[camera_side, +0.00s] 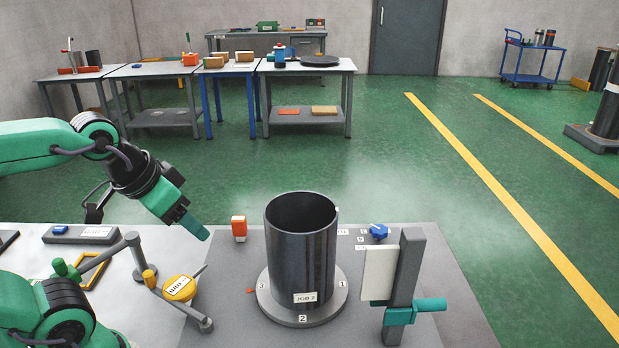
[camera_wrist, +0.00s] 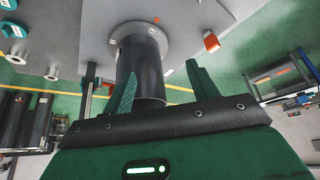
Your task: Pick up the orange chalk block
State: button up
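The orange chalk block (camera_side: 239,229) stands upright on the grey plate, left of the dark cylinder, with a white patch on its upper part. In the wrist view the block (camera_wrist: 211,42) is at the upper right, beyond the right fingertip. My gripper (camera_side: 204,233) is left of the block in the side view, tilted downward and apart from it. In the wrist view my gripper (camera_wrist: 160,72) has its two green fingers spread, and nothing is held between them.
The tall dark open cylinder (camera_side: 301,240) stands on a round grey flange right of the block. A yellow gauge (camera_side: 179,288) on a jointed stand is at front left. A post with teal clamp (camera_side: 405,280) and a blue knob (camera_side: 378,231) stand at right.

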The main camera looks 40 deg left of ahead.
jog(key=shift+w, duration=0.1)
jog(key=n+g, duration=0.4)
jog(key=n, duration=0.3)
send_near(238, 218)
jog(key=s+d, duration=0.2)
jog(key=d, duration=0.3)
jog(key=shift+n+g, duration=0.8)
jog(key=shift+n, duration=0.1)
jog(key=w+a+f, duration=0.2)
jog(key=a+f, duration=0.1)
jog(key=w+a+f, duration=0.1)
jog(key=f, duration=0.1)
jog(key=shift+w+a, duration=0.1)
jog(key=shift+a, duration=0.15)
jog(key=shift+w+a+f, duration=0.1)
jog(key=shift+a+f, duration=0.15)
jog(key=shift+f, duration=1.4)
jog(key=shift+f, duration=0.1)
